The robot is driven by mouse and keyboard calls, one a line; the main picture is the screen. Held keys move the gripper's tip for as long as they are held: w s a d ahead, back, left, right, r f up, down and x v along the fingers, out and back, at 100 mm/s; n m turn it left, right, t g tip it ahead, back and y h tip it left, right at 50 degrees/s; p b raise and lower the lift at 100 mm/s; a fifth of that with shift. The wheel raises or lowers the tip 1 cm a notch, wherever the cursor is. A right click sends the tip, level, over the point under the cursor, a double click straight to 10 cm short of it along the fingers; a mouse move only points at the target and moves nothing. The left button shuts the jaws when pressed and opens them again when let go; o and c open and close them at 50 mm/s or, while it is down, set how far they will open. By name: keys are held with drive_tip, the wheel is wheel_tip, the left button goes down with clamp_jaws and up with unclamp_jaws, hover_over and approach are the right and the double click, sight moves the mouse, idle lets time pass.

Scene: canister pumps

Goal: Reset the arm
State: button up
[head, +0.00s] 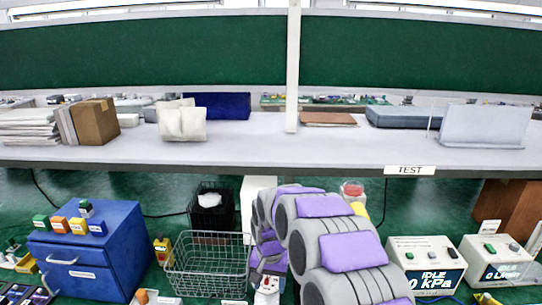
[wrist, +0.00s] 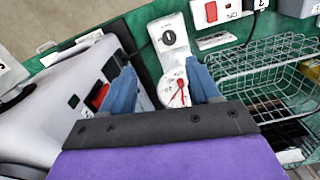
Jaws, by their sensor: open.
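My gripper (wrist: 162,78) is open in the wrist view, with its two blue fingers apart. Beyond and between the fingers is a white unit (wrist: 170,38) with a black knob and a round gauge (wrist: 174,88) with a red needle. I see nothing clamped between the fingers; the gap to the gauge is hard to judge. In the head view my grey and purple arm reaches up from the bottom centre and folds away to the left. It hides my gripper there. A small white and red item (head: 267,286) shows beside the arm.
A wire basket (head: 208,265) stands left of my arm, also in the wrist view (wrist: 262,62). A blue drawer cabinet (head: 90,250) is at left. Two display boxes (head: 425,262) (head: 497,258) stand at right; the nearer reads 0 kPa. A white bench (head: 250,150) spans behind.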

drive_tip(key=s+d+r+n, duration=0.1)
drive_tip(key=s+d+r, duration=0.55)
drive_tip(key=s, duration=0.35)
drive_tip(key=s+d+r, duration=0.1)
drive_tip(key=s+d, duration=0.3)
drive_tip(key=s, duration=1)
drive_tip(key=s+d+r+n+g, duration=0.1)
drive_tip(key=s+d, duration=0.3)
drive_tip(key=s, duration=0.9)
drive_tip(key=shift+s+d+r+g, duration=0.2)
drive_tip(key=shift+s+r+g, duration=0.15)
drive_tip(key=shift+r, duration=0.3)
